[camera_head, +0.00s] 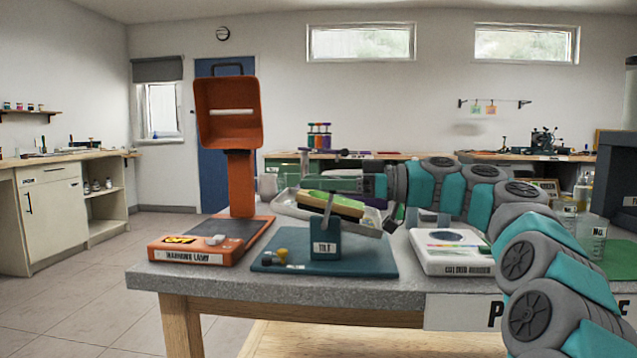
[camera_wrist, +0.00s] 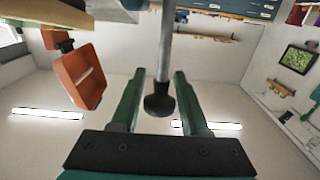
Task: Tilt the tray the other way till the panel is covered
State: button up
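The tray (camera_head: 372,217) looks clear and is tilted, its right end lower than its left. A green and yellow panel (camera_head: 330,204) slants with it; I cannot tell how much of it is covered. The tray is above a blue stand marked TILT (camera_head: 326,243). In the wrist view, a grey rod (camera_wrist: 165,45) ending in a black knob (camera_wrist: 159,104) is between my gripper's (camera_wrist: 158,78) two green fingers. The fingers are apart, with gaps visible beside the rod.
An orange warming lamp (camera_head: 240,150) stands left of the stand. A white box with a round dial (camera_head: 450,250) is at the right, with clear beakers (camera_head: 592,238) beyond it.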

grip_shut()
dwell(1.0)
